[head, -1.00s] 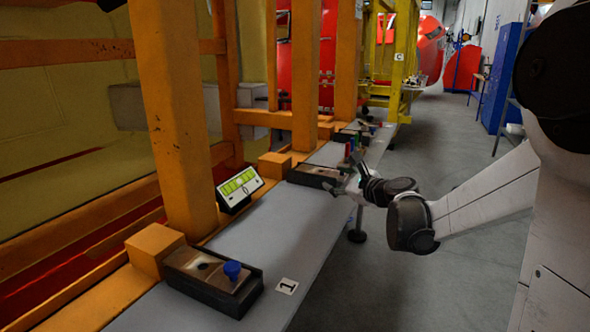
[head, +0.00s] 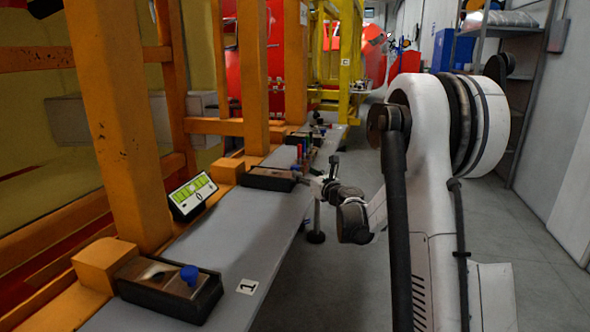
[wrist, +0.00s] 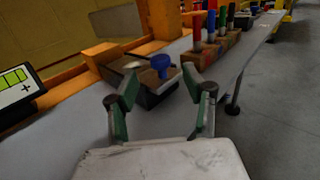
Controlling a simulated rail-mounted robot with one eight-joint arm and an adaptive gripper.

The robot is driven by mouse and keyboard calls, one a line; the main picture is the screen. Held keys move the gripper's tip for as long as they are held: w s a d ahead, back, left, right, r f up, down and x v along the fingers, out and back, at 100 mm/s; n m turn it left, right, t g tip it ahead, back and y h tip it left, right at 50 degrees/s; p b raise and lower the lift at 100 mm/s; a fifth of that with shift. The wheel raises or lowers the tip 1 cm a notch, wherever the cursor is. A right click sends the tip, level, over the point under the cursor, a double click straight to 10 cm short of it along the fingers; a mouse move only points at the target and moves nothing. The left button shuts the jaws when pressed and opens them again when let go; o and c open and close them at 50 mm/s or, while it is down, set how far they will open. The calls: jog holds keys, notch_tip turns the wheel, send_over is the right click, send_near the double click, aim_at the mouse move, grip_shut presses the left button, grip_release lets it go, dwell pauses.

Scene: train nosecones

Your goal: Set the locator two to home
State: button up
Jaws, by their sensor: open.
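The second locator (head: 262,179), a dark tray-like base with a brown metal plate, sits on the grey bench beyond the green-lit display. In the wrist view, the locator (wrist: 148,84) lies just ahead and shows an upright blue knob (wrist: 163,66). My gripper (wrist: 160,78) is open and empty, its two green-sided fingers spread on either side of the knob's line and apart from it. In the head view, my gripper (head: 316,181) is at the bench edge, right of this locator; its fingers are small there. A nearer locator (head: 160,292) with a blue knob (head: 190,274) stands beside the "1" label (head: 247,287).
The display (head: 192,195) stands on the bench (head: 225,238) between the locators. Coloured upright pins (wrist: 212,27) stand in blocks beyond the second locator. Orange posts (head: 118,125) line the left side. The floor (head: 300,285) right of the bench is clear.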

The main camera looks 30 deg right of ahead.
aim_at(297, 168)
jog(key=w, duration=0.7)
jog(key=shift+w+a+b, duration=0.15)
jog(key=shift+w+b, duration=0.1)
jog(key=shift+b, duration=0.15)
grip_shut()
